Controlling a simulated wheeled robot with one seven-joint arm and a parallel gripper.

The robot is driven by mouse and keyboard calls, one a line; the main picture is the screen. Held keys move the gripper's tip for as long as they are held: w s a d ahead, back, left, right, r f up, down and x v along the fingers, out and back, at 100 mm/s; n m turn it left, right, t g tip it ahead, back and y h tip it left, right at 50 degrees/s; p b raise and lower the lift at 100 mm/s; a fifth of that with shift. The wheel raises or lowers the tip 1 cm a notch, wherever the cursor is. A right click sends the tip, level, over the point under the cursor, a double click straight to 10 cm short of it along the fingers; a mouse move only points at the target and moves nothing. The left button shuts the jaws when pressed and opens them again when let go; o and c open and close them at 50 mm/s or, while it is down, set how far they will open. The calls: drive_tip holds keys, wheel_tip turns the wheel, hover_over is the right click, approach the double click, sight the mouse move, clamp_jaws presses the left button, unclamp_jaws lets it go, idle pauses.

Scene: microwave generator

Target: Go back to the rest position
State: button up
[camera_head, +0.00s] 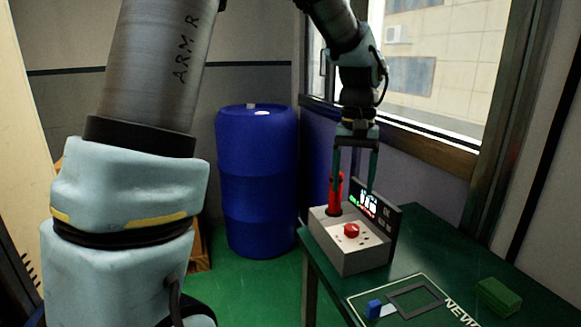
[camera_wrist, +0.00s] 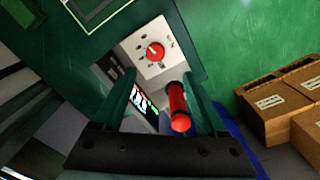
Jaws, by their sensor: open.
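My gripper (camera_head: 355,170) hangs pointing down over the generator box on the green table. Its two fingers are apart, and they also show in the wrist view (camera_wrist: 155,105). The generator (camera_head: 352,250) is a light grey box with a red knob (camera_head: 351,230) on top and a lit display (camera_head: 370,206) at its back right. A red cylinder (camera_head: 335,195) stands upright at its back left, close to the left finger. In the wrist view the red cylinder (camera_wrist: 178,108) lies between the fingers, nearer the right one. I cannot tell whether either finger touches it.
The green table (camera_head: 425,232) holds a framed outline (camera_head: 415,298) with a blue block (camera_head: 374,309), and a green block (camera_head: 498,297) at right. A blue barrel (camera_head: 257,180) stands behind on the green floor. A window (camera_head: 440,60) is behind my arm. Cardboard boxes (camera_wrist: 280,108) show in the wrist view.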

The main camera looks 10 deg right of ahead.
drive_tip(key=s+a+f+n, duration=0.1)
drive_tip(key=a+f, duration=0.1)
drive_tip(key=a, duration=0.7)
drive_tip(key=s+a+f+n+t, duration=0.1)
drive_tip(key=a+f, duration=0.2)
drive_tip(key=a, duration=0.7)
drive_tip(key=s+a+f+n, duration=0.1)
drive_tip(key=s+a+f, duration=0.1)
drive_tip(key=a, duration=0.7)
drive_tip(key=shift+a+f+n+t+p, duration=0.2)
drive_tip(key=shift+a+n+t+p, duration=0.1)
drive_tip(key=shift+n+p, duration=0.15)
